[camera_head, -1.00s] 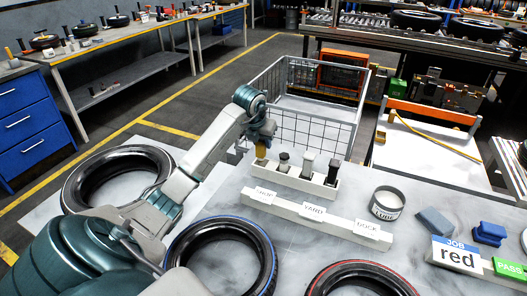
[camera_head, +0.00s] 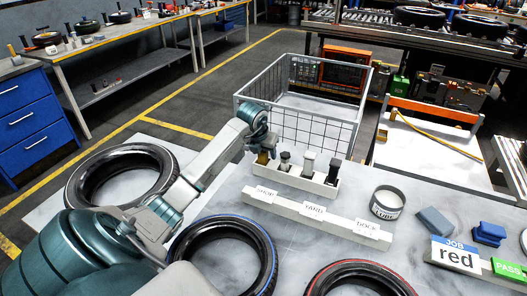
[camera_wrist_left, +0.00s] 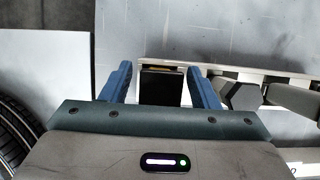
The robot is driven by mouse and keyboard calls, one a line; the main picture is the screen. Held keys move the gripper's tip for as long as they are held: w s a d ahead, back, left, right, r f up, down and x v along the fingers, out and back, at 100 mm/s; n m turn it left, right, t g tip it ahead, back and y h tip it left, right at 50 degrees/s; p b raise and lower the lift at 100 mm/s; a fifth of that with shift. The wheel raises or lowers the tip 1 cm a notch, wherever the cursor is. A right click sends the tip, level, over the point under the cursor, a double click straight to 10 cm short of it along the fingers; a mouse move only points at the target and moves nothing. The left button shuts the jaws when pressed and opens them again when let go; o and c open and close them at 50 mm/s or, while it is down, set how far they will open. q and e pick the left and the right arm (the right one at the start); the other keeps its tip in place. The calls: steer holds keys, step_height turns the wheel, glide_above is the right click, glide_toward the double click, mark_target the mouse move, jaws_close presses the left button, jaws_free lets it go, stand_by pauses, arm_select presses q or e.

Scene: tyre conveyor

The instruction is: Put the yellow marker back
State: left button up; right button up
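The yellow marker (camera_head: 262,158) stands at the left end of the white marker rack (camera_head: 290,179) in the head view, apparently in the end slot. In the left wrist view its dark end (camera_wrist_left: 160,87) faces the camera, with a thin yellow edge beyond it. My left gripper (camera_head: 263,148) is just above the marker; in the wrist view its blue fingers (camera_wrist_left: 161,85) straddle it with a gap on each side, so it is open. Several other dark and grey markers stand in the rack to the right. My right gripper is not in view.
A white label strip (camera_head: 300,212) reading SHOP, YARD and DOCK lies in front of the rack. A tin (camera_head: 387,203) stands to its right. A wire basket (camera_head: 345,137) is behind. A blue-rimmed tyre (camera_head: 267,256) and red-rimmed tyre (camera_head: 362,270) are nearer.

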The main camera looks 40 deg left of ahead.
arm_select(q)
steer(key=shift+r, duration=0.3)
steer(key=shift+s+r, duration=0.15)
steer(key=shift+r, duration=0.2)
steer(key=b+v, duration=0.2)
steer(key=v, duration=0.9)
steer(key=shift+b, duration=0.35)
